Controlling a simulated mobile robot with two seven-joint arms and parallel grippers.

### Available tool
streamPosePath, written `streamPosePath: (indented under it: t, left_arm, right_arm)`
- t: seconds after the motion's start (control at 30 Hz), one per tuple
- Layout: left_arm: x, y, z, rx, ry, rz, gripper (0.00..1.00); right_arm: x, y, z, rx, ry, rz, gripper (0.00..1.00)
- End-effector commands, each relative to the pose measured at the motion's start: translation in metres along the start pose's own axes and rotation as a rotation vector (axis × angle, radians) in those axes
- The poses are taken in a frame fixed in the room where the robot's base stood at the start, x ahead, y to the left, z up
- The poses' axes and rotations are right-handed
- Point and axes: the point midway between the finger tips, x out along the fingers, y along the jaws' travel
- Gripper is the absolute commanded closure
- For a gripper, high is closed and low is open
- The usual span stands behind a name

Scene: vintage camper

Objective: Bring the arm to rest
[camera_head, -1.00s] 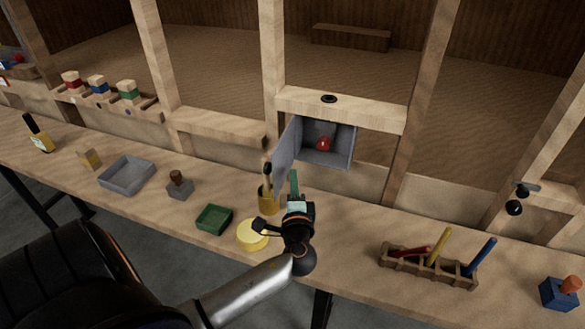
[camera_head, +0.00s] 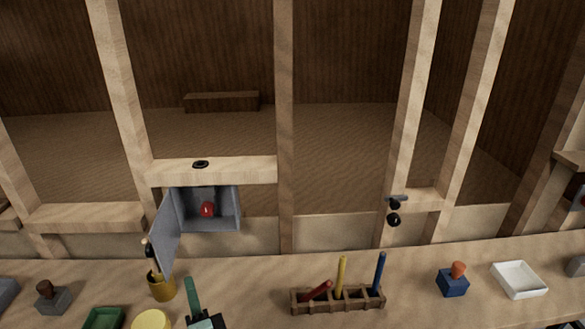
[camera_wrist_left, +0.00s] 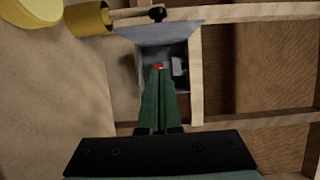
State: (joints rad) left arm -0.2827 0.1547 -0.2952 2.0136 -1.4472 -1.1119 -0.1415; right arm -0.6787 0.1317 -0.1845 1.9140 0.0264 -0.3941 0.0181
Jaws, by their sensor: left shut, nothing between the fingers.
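My left gripper (camera_head: 191,285) shows at the bottom of the head view, its green fingers pointing toward the wall. In the left wrist view its fingers (camera_wrist_left: 159,75) are together with nothing between them. Ahead of it is a grey wall box (camera_head: 236,210) with its door (camera_head: 166,232) swung open to the left. A red object (camera_head: 207,208) sits inside the box; in the left wrist view the fingertips overlap it, and I cannot tell the gap. The rest of my left arm is out of the head view. My right gripper is not in view.
On the bench, a yellow cup (camera_head: 162,288), a yellow round thing (camera_head: 152,320) and a green tray (camera_head: 104,319) are near the gripper. A wooden rack (camera_head: 337,300) holds coloured sticks. A blue block (camera_head: 453,283) and white tray (camera_head: 519,279) stand at right.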

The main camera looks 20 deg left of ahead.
Motion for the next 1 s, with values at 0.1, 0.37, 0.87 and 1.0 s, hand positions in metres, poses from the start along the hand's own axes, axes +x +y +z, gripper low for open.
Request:
streamPosePath:
  t: [0.1,0.37,0.87,1.0]
  left_arm:
    - [0.000,0.003,0.003,-0.014,-0.006,0.020,1.00]
    - [-0.024,0.056,0.036,-0.258,-0.114,0.371,1.00]
    - [-0.168,0.119,0.039,-0.665,-0.256,1.236,1.00]
    - [-0.199,0.118,0.032,-0.709,-0.250,1.387,1.00]
  right_arm:
    - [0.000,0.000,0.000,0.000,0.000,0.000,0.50]
    - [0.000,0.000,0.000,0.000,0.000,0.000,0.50]
    - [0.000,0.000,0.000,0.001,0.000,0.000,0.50]
    - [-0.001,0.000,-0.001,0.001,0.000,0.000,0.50]
